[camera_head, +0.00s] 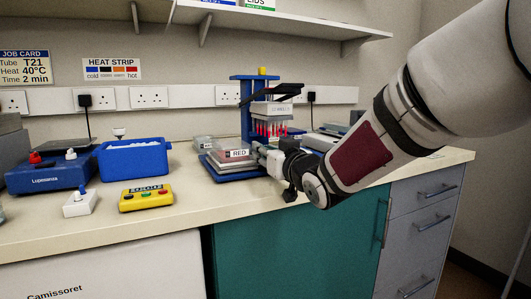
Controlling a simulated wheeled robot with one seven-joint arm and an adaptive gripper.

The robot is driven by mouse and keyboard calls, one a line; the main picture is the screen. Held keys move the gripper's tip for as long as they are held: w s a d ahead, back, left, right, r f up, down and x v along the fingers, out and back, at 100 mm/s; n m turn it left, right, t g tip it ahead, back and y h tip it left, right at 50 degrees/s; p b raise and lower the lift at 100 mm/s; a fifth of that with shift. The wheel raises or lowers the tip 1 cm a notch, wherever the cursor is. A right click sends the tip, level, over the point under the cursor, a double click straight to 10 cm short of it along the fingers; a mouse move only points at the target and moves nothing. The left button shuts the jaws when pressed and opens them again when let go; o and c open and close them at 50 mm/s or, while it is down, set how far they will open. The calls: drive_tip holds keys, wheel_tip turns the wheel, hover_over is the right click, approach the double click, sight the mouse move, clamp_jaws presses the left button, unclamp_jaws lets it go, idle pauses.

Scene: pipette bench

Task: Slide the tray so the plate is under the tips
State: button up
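A blue pipetting stand (245,105) stands on the bench, with a white head block (272,108) in it. A row of red-filled tips (268,128) hangs below the block. A tray with a "RED" label (238,153) sits to the left of and in front of the tips, over a blue base (224,174). A pale, flat plate-like piece (222,158) shows on it. The plate appears to be left of the tips, not beneath them. My gripper (262,156) is at the tray's right side, close to the label. Its fingers are small and partly hidden, so contact and opening cannot be made out.
A yellow button box (146,197), a blue ice-filled tub (134,158), a blue heater unit (50,176) and a white switch box (80,203) stand to the left. The bench's front edge is close. Bare bench lies left of the tray.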

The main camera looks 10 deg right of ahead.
drive_tip(key=shift+o, duration=0.6)
drive_tip(key=shift+a, duration=0.15)
drive_tip(key=shift+s+d, duration=0.2)
drive_tip(key=v, duration=1.1)
drive_tip(key=shift+s, duration=0.3)
